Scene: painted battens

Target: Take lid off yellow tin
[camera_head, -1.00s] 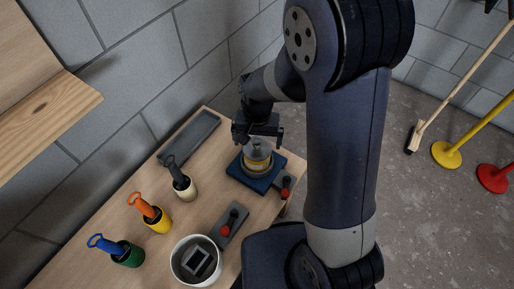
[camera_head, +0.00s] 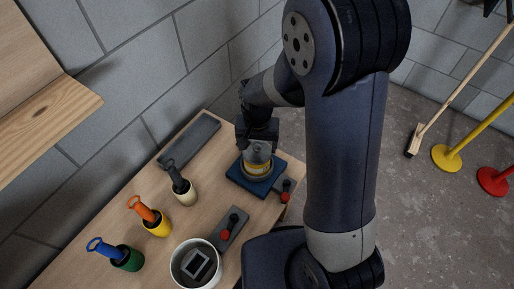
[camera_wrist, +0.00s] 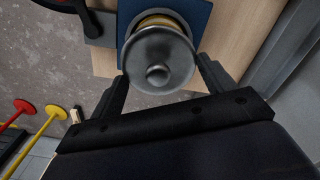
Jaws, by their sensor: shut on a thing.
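The yellow tin (camera_head: 257,170) stands upright on a blue square base (camera_head: 276,184) at the right end of the workbench. Its grey metal lid (camera_head: 257,154) has a round knob. In the wrist view the lid (camera_wrist: 150,45) is seen from above, with a strip of the yellow tin (camera_wrist: 160,20) behind it and the blue base (camera_wrist: 198,14) beyond. My gripper (camera_head: 259,146) is over the tin. In the wrist view my gripper (camera_wrist: 161,70) has a finger on either side of the lid's rim, shut on it. I cannot tell whether the lid touches the tin.
Pots with a cream (camera_head: 186,193), yellow (camera_head: 158,226) and green (camera_head: 129,259) body hold handled tools. A white bucket (camera_head: 178,270), a grey plate with a red knob (camera_head: 227,232) and a grey tray (camera_head: 190,142) are also on the bench. A wooden shelf (camera_head: 60,115) juts out at left.

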